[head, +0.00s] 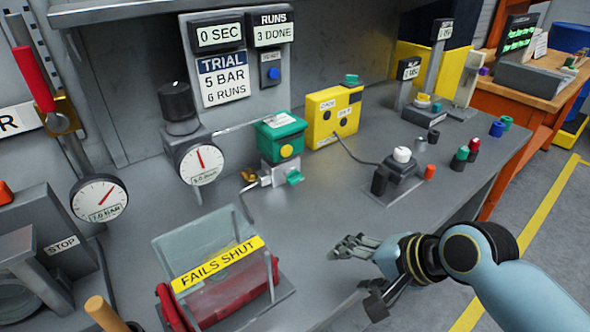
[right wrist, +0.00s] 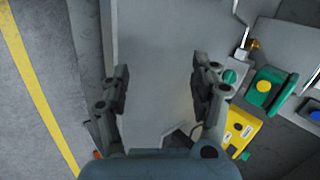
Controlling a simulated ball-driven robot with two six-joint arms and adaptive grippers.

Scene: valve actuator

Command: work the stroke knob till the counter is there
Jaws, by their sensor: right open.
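The counter (head: 272,33) on the grey panel reads RUNS 3 DONE. The trial card (head: 223,78) below reads 5 BAR, 6 RUNS. No knob carries a readable stroke label. A small teal knob (head: 294,177) sits on the metal valve below the green box (head: 281,137); it also shows in the right wrist view (right wrist: 230,77). A black knob (head: 177,101) tops the regulator, whose gauge (head: 200,162) needle points nearly straight up. My right gripper (head: 362,272) is open and empty over the bench front, apart from these knobs. My left gripper is out of view.
A clear-covered actuator (head: 208,240) marked FAILS SHUT stands left of my right gripper. A yellow box (head: 334,115) and a white-topped device (head: 402,155) stand behind it. Several small coloured caps lie at the right. Bare bench lies between valve and gripper.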

